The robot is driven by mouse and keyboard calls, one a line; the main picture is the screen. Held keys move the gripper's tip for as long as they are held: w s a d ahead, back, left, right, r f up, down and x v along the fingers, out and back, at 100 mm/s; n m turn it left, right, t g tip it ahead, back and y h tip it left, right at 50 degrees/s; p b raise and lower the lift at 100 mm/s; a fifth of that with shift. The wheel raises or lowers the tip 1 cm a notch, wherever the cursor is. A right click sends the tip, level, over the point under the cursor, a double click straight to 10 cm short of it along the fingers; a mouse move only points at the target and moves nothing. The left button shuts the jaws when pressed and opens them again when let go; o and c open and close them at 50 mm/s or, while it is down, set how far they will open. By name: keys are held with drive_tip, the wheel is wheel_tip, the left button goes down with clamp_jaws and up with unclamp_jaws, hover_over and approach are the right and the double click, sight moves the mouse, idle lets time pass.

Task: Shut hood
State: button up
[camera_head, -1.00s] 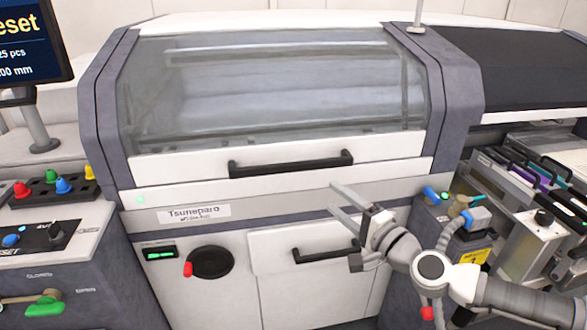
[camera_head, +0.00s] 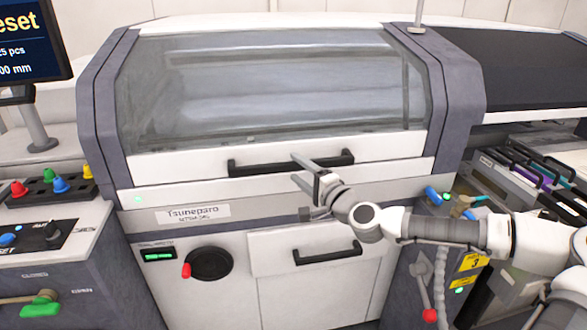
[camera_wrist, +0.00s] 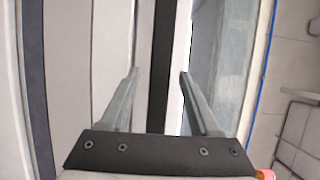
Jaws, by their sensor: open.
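The hood (camera_head: 210,167) is a clear curved window in a white frame on the front of the machine. Its white front edge sits low, close against the body panel; I cannot tell whether it is fully down. A long black handle (camera_head: 250,168) runs across that edge. My gripper (camera_head: 298,168) is open and empty at the right half of the handle, partly covering it. In the wrist view the handle (camera_wrist: 162,40) runs as a dark strip between the two open fingers (camera_wrist: 158,78). I cannot tell whether they touch it.
A lower drawer handle (camera_head: 328,254) and a red-knobbed dial (camera_head: 210,263) are on the machine front. A control console (camera_head: 45,245) with a green lever and a screen (camera_head: 33,45) stand at left. Feeder racks (camera_head: 530,175) stand at right.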

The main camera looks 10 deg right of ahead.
drive_tip(key=shift+x, duration=1.2)
clamp_jaws()
idle(0.6)
